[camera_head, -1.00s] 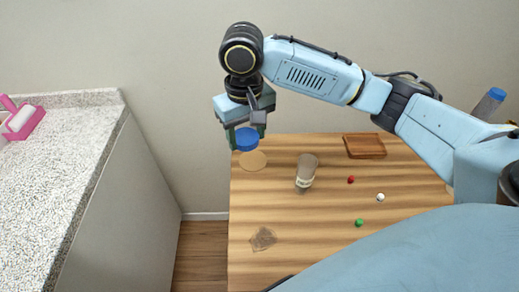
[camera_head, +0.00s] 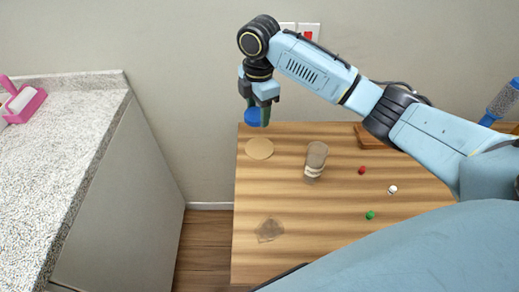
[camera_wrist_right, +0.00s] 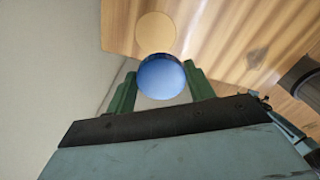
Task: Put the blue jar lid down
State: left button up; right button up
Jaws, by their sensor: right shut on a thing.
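The blue jar lid (camera_head: 252,116) is held in my right gripper (camera_head: 258,112) above the far left corner of the wooden table. In the right wrist view the lid (camera_wrist_right: 162,76) sits between the green fingers of my gripper (camera_wrist_right: 158,85), which are shut on it. A round tan disc (camera_head: 259,149) lies flat on the table, below and nearer than the lid; it also shows in the right wrist view (camera_wrist_right: 156,32). A see-through jar (camera_head: 315,160) stands to the right of the disc. My left gripper is not in view.
The wooden table (camera_head: 300,235) has a red ball (camera_head: 362,170), a white ball (camera_head: 392,190) and a green ball (camera_head: 370,215) on its right side. A brown tray (camera_head: 369,136) is partly behind my arm. A dark, see-through patch (camera_head: 270,229) lies front left. A speckled counter (camera_head: 60,150) stands left.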

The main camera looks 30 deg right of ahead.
notch_tip(320, 180, down, 3)
jog(key=w+d+n, duration=0.1)
jog(key=n, duration=0.4)
jog(key=b, duration=0.2)
send_over(260, 147)
notch_tip(260, 147, down, 5)
jog(key=shift+d+r, duration=0.1)
jog(key=shift+r, duration=0.05)
notch_tip(260, 147, down, 4)
jog(key=shift+f+b, duration=0.2)
jog(key=shift+b, duration=0.15)
jog(key=shift+f, duration=0.35)
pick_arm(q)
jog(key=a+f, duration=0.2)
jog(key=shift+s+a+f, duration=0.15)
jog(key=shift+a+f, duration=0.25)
pick_arm(e)
jog(key=shift+f, duration=0.1)
jog(key=shift+f, duration=0.4)
jog(key=o, duration=1.2)
jog(key=shift+c, duration=0.2)
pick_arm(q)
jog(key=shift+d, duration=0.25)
